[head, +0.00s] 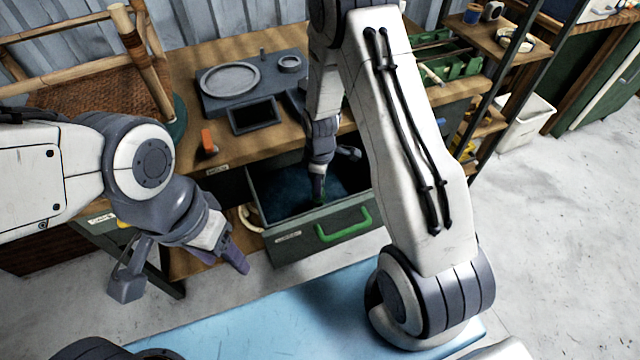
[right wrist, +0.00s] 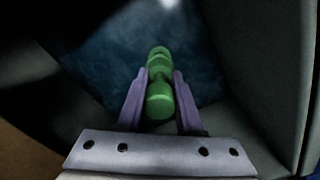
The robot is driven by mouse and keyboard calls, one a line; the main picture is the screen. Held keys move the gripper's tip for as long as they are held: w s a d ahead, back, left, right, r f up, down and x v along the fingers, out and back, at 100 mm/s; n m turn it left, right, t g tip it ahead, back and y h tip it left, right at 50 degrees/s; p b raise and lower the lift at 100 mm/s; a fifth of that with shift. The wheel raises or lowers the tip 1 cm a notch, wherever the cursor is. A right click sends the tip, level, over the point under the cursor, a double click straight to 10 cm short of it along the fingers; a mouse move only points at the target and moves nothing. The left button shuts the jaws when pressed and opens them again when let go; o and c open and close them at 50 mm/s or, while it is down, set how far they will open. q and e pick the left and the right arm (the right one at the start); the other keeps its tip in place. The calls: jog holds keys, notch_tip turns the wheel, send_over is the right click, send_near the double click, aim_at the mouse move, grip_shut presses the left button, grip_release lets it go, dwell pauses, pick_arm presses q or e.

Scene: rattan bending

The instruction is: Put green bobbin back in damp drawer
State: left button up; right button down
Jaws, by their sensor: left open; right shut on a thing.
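The green bobbin (right wrist: 160,98) is between the fingers of my right gripper (right wrist: 160,90) in the right wrist view. The right gripper is shut on it. In the head view my right gripper (head: 318,195) reaches down inside the open damp drawer (head: 300,243), above or at its dark blue lining (right wrist: 95,65); I cannot tell whether the bobbin touches the lining. The drawer is pulled out and has a green handle (head: 343,227). My left gripper (head: 185,275) is open and empty, left of the drawer and outside it.
The workbench (head: 190,70) above the drawer carries a grey tray station (head: 230,80) and an orange-topped item (head: 208,142). A rattan chair (head: 85,75) stands at the left. A blue mat (head: 270,320) lies in front of the drawer. Shelves stand at the right.

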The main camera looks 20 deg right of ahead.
jog(key=shift+f, duration=0.1)
jog(key=c, duration=0.6)
grip_release()
jog(key=shift+o, duration=0.2)
